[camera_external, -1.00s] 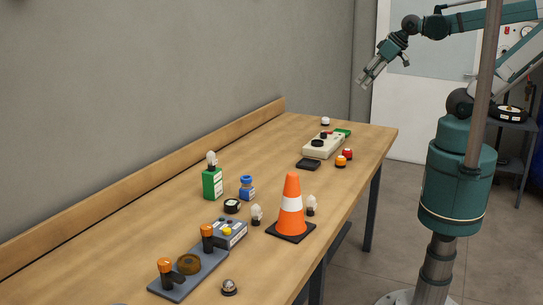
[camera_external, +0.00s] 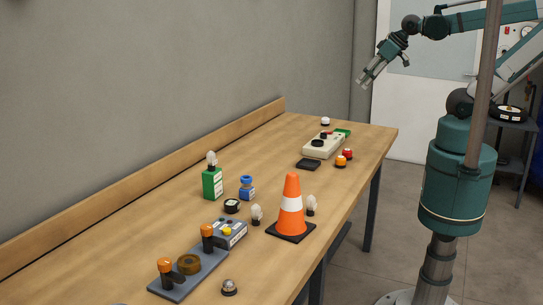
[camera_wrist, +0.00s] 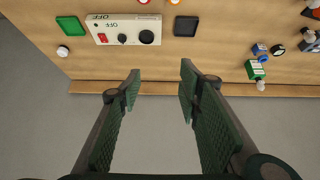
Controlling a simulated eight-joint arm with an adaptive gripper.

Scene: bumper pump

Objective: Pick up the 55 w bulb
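Several pale bulbs are on the long wooden table. In the external view, one bulb (camera_external: 211,158) stands on top of a green box (camera_external: 212,184). A second bulb (camera_external: 257,213) stands left of the orange cone, and a third bulb (camera_external: 311,204) stands right of it. No wattage marking is readable, so I cannot tell which is 55 w. In the wrist view, the bulb on the green box (camera_wrist: 261,85) shows at the right. My gripper (camera_external: 366,78) is raised well above the table's far end, away from the bulbs. Its fingers (camera_wrist: 160,82) are apart and empty.
The orange cone (camera_external: 291,212) stands between two bulbs. A beige control box (camera_external: 322,146) and a black tray (camera_external: 308,165) lie toward the far end. A blue item (camera_external: 247,188) and a lever base (camera_external: 188,276) stand nearer. A wall borders the table's back edge.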

